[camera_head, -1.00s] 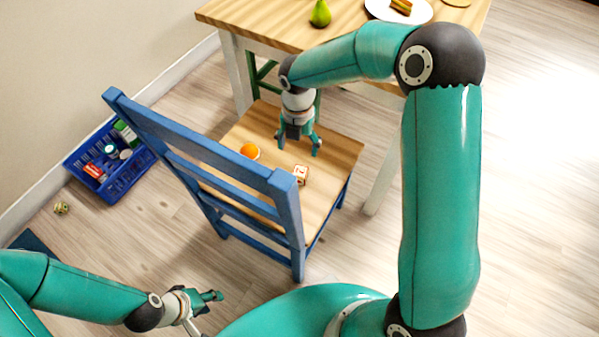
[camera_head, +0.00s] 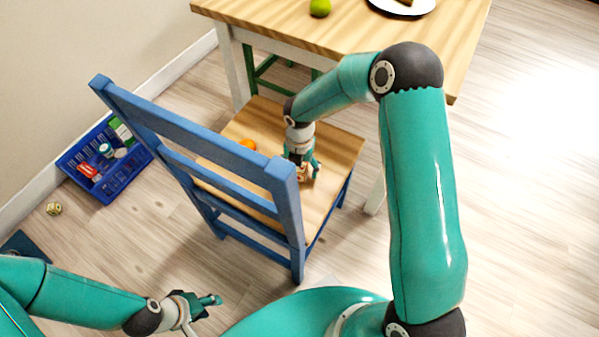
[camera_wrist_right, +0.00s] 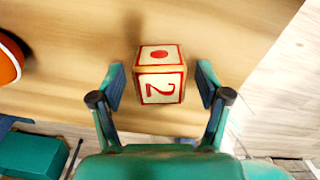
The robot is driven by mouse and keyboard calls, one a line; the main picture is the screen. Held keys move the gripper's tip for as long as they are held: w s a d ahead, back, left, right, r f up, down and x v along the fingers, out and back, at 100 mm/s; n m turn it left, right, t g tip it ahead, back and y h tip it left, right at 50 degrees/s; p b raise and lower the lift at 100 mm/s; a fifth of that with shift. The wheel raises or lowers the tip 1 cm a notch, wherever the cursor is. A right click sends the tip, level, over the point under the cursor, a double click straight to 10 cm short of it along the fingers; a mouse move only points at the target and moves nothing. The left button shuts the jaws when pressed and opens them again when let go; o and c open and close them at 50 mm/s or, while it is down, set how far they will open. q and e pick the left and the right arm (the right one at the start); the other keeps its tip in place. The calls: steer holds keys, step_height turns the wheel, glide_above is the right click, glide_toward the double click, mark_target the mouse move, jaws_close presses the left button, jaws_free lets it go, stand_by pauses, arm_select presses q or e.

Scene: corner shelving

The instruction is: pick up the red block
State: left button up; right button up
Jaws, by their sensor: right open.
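The red block (camera_wrist_right: 160,73) is a small wooden cube with red borders, a red dot and a red number 2. It rests on the wooden chair seat (camera_head: 334,150). In the right wrist view it sits between the two open fingers of my right gripper (camera_wrist_right: 160,88), with a gap on each side. In the head view my right gripper (camera_head: 304,172) is low over the seat and hides most of the block (camera_head: 303,174). My left gripper (camera_head: 207,309) is at the lower left, away from the chair; its fingers appear spread and empty.
An orange (camera_head: 248,145) lies on the seat beside the block. The blue chair back (camera_head: 190,123) rises on the near side. A wooden table (camera_head: 270,22) with a green pear (camera_head: 320,8) and a plate (camera_head: 418,10) stands behind. A blue crate (camera_head: 104,190) is on the floor at left.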

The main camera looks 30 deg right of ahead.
steer(key=shift+f, duration=0.15)
steer(key=c, duration=1.2)
steer(key=shift+c, duration=0.2)
